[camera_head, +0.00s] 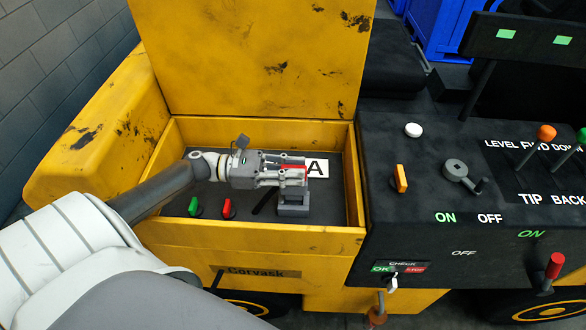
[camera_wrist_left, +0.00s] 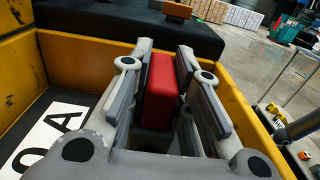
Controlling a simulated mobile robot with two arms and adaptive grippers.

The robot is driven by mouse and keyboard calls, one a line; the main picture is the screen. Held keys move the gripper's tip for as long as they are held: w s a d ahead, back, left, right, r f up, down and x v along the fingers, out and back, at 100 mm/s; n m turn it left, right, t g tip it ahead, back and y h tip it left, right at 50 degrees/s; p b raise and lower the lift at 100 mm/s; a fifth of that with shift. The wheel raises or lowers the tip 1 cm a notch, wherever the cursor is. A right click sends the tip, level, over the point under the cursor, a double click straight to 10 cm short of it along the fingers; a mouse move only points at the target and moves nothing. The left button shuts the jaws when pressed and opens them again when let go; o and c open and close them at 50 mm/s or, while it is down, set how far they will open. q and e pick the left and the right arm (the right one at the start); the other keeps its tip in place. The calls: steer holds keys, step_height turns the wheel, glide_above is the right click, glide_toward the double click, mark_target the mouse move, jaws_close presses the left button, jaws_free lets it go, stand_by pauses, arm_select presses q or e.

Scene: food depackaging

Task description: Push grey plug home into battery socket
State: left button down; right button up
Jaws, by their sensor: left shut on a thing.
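My left gripper (camera_head: 296,176) reaches into the yellow battery box and is shut on a red block-shaped grip (camera_wrist_left: 160,90), which stands upright between its fingers in the left wrist view. A bit of the red also shows between the fingers in the head view. Directly below the fingers is a grey block (camera_head: 293,208) on the dark floor of the box. The fingers hide where the red part meets the grey, so I cannot tell which grey part is plug and which is socket, or how deep the plug sits. My right gripper is not in view.
The yellow box (camera_head: 250,234) has raised walls around my gripper and an open lid (camera_head: 255,60) behind. A green knob (camera_head: 194,206) and a red knob (camera_head: 228,208) stand left of the grey block. A white label with "A" (camera_head: 318,167) lies behind. A black control panel (camera_head: 425,150) is at right.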

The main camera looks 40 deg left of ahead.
mark_target(291, 192)
arm_select(q)
steer(key=shift+r+p, duration=0.15)
steer(key=shift+p, duration=0.4)
stand_by(1.1)
steer(key=shift+f+b, duration=0.9)
steer(key=shift+f, duration=0.5)
steer(key=shift+s+d+f, duration=0.1)
steer(key=shift+f, duration=0.1)
steer(key=shift+s+d+f+b, duration=0.15)
steer(key=shift+f+b, duration=0.2)
steer(key=shift+f, duration=0.05)
steer(key=shift+s+d+f+b, duration=0.1)
steer(key=shift+f+b, duration=0.2)
steer(key=shift+f, duration=0.1)
steer(key=shift+r, duration=0.15)
steer(key=shift+w+a+r+p, duration=0.15)
steer(key=shift+r+p, duration=0.2)
steer(key=shift+p, duration=0.2)
steer(key=shift+w+a+r+p, duration=0.15)
steer(key=shift+r+p, duration=0.15)
steer(key=shift+p, duration=0.25)
steer(key=shift+d+r, duration=0.1)
steer(key=shift+r, duration=0.15)
